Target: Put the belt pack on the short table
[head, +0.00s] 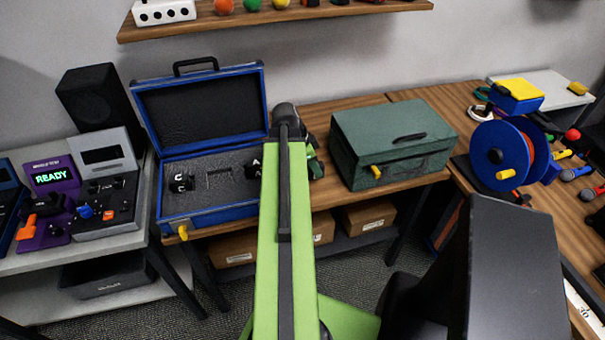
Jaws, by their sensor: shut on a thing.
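My green arm reaches forward up the middle of the head view. My gripper (313,158) shows only in part to the right of the arm's far end, above the wooden table. It is shut on a small dark thing, apparently the belt pack; the arm hides most of it and its fingertips. An open blue case (208,218) with grey foam stands left of the arm. In it are a black pack marked C (182,183) and one marked A (253,170), with an empty-looking recess between. Which table is the short one is not clear.
A grey table (25,264) at left bears several devices and a speaker (100,98). A green box (390,145) stands right of my gripper. A blue cable reel (497,156) and connectors lie farther right. A white surface (555,90) is at the back right.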

